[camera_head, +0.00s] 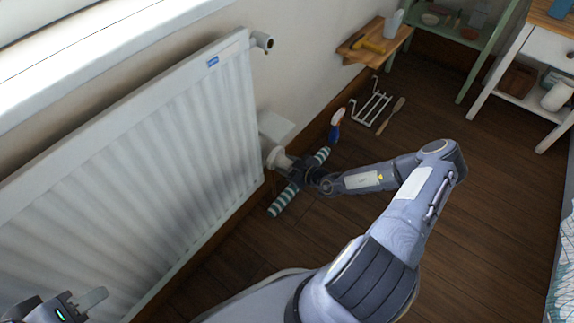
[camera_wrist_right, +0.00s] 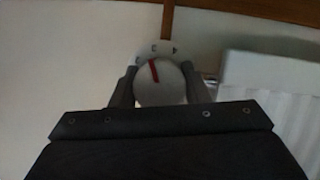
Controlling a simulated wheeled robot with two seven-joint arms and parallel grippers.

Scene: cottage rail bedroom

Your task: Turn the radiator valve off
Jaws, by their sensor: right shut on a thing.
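The white radiator (camera_head: 130,165) stands along the wall at the left in the head view. Its round white valve knob (camera_head: 274,157) is at its lower right end. My right gripper (camera_head: 284,163) is shut on the knob. In the right wrist view the knob (camera_wrist_right: 165,88) sits between both fingers of the gripper (camera_wrist_right: 162,88). A red line on the knob points up and slightly left, toward small dark marks on the white collar, too blurred to read. My left gripper (camera_head: 62,306) is partly in view at the bottom left, away from the radiator; its opening is unclear.
A teal-and-white striped roll (camera_head: 284,200) lies on the floor behind my right gripper. A spray bottle (camera_head: 336,125), a white wire rack (camera_head: 371,105) and a brush (camera_head: 392,115) are nearby. A wooden wall shelf (camera_head: 375,45) holds a yellow-handled tool.

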